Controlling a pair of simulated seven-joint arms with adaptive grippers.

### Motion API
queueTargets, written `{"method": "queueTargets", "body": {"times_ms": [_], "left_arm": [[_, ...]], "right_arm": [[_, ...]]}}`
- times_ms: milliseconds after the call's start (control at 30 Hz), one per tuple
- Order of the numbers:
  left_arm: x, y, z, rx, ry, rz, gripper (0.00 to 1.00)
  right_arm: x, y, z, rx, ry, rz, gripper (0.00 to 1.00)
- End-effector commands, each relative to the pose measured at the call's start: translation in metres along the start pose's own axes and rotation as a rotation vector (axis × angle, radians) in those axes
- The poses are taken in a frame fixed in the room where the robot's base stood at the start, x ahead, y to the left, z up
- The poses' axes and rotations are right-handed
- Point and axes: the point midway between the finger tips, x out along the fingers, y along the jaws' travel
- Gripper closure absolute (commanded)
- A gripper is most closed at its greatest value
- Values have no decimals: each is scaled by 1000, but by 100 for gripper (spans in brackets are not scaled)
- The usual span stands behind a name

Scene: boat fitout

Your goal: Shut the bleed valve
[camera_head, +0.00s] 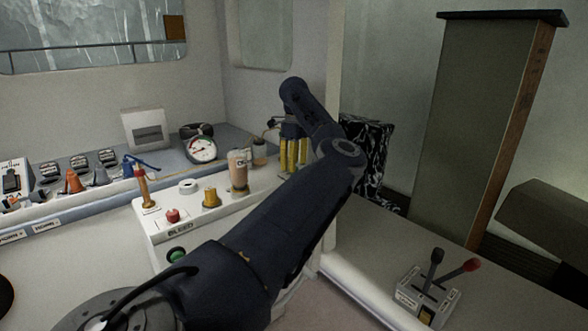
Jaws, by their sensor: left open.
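A white panel box (228,208) stands on the counter's front edge, with a BLEED label (181,229) on its front edge. A small red knob (172,215) sits just above that label. I cannot tell for sure which fitting is the bleed valve, or its position. A yellow knob (211,197) and a white ring (188,187) sit behind the red knob. My left arm crosses in front of the box and hides its right side. My left gripper (292,129) hangs beyond the wrist, mostly hidden, open, apart from the knobs. My right gripper is out of view.
A tan-topped cylinder (238,170) and a red-topped post (142,186) rise from the box. A green button (177,255) is on its front. Yellow cylinders (294,155) stand behind my arm. A gauge (201,149) is behind. A lever box (428,293) stands at lower right.

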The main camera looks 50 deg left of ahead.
Motion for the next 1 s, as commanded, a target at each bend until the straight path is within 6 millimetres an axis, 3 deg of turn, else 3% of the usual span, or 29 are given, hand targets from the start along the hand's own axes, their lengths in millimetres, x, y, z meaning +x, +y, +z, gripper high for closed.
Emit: {"method": "queueTargets", "body": {"times_ms": [200,500,700,1000], "left_arm": [[-40,-1,0,2,2,-4,52],[-84,0,0,2,1,-2,52],[-99,0,-1,1,1,-1,52],[-103,0,-1,1,1,-1,52]], "right_arm": [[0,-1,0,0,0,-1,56],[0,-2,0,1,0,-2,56],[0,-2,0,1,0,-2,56],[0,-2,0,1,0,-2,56]]}}
